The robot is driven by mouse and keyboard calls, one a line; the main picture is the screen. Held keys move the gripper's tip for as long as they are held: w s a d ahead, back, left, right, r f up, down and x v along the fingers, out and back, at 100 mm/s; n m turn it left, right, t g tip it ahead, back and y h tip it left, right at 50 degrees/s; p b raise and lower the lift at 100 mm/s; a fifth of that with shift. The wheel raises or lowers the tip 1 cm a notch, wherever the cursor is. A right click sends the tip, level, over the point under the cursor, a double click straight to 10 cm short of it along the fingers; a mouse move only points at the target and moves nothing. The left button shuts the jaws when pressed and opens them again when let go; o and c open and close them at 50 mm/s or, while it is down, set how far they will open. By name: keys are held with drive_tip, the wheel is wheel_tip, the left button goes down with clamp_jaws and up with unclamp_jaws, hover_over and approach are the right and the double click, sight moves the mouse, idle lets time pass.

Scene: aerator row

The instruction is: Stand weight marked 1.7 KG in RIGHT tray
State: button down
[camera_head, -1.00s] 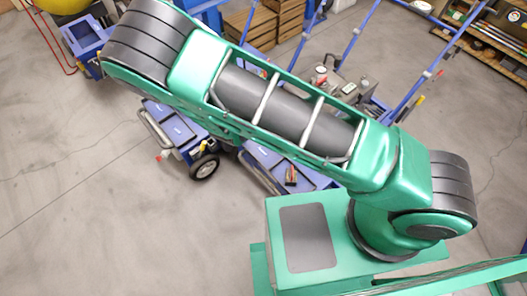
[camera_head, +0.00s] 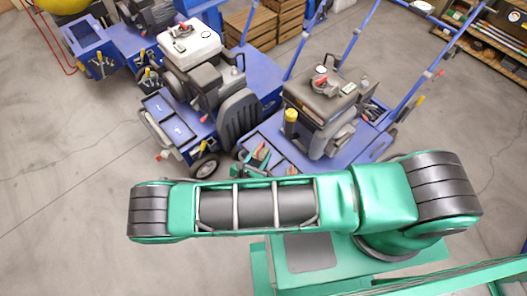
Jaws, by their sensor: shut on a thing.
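No weight marked 1.7 KG can be made out, and no lettering is readable. A blue tray-like part (camera_head: 170,118) shows on the front of the left aerator machine. The right machine has a flat blue deck (camera_head: 345,152), its front edge partly behind my arm. Small green and red items (camera_head: 257,158) lie or stick up at its front left; I cannot tell what they are.
The left aerator (camera_head: 198,85) has a white tank and black wheels. The right aerator (camera_head: 322,95) has a dark engine, a yellow-topped part (camera_head: 290,122) and tall blue handles. Wooden crates (camera_head: 262,25) stand behind. Grey floor at left (camera_head: 70,190) is free.

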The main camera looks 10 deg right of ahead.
drive_tip(key=shift+s+d+f, duration=0.5)
drive_tip(key=shift+s+f, duration=0.35)
drive_tip(key=shift+s, duration=0.05)
drive_tip(key=shift+s+d+f, duration=0.1)
drive_tip(key=shift+f, duration=0.1)
drive_tip(key=shift+d+f, duration=0.15)
drive_tip(key=shift+f, duration=0.1)
drive_tip(key=w+f, duration=0.2)
drive_tip(key=w, duration=0.1)
drive_tip(key=w+d+f, duration=0.1)
drive_tip(key=w+f, duration=0.1)
drive_tip(key=w, duration=0.2)
drive_tip(key=w+d+f, duration=0.1)
drive_tip(key=w+f, duration=0.1)
drive_tip(key=w, duration=0.2)
drive_tip(key=shift+d+f, duration=0.1)
drive_tip(key=shift+f, duration=2.2)
drive_tip(key=c, duration=1.1)
unclamp_jaws()
drive_tip(key=shift+f, duration=0.15)
